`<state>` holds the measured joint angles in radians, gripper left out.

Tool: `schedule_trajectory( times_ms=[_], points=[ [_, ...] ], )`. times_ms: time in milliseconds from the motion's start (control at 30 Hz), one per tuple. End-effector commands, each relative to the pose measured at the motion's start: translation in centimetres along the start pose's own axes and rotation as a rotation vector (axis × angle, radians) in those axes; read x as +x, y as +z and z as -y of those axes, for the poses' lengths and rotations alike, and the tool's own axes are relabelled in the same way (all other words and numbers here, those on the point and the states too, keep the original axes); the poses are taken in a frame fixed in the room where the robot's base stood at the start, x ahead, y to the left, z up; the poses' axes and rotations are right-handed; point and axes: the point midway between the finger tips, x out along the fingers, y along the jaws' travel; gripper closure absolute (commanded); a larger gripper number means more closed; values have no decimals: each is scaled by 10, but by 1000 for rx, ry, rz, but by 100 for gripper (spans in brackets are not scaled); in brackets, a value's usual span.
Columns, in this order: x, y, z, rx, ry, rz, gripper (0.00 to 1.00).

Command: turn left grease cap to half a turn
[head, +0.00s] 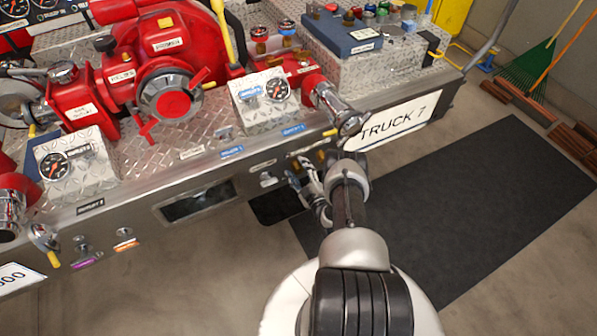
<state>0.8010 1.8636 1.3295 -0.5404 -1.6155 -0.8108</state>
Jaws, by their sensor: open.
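Two small capped fittings stand side by side on the deck behind the front gauge box, the left one with a red top (260,34) and the right one with a blue top (287,27). They look like grease caps, but their labels are too small to read and how far either is turned cannot be told. My gripper (309,190) is at the front edge of the truck bumper, below and in front of these fittings and well apart from them. It is open, and no object shows in it. My wrist partly hides the fingers.
A red pump (170,95) with a round handwheel fills the middle of the deck. A gauge box (265,100) and a chrome-ended red outlet (340,112) stand between my gripper and the fittings. A yellow upright handle (222,30) rises left of them. A dark mat (470,200) lies on clear floor.

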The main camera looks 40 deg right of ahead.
Motion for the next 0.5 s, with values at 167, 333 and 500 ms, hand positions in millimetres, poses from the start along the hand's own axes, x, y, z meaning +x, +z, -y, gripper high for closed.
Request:
schedule_trajectory(
  times_ms=[167,333,500],
  points=[
    [2,0,0,0,0,0,46],
    [2,0,0,0,0,0,49],
    [2,0,0,0,0,0,60]
  ],
)
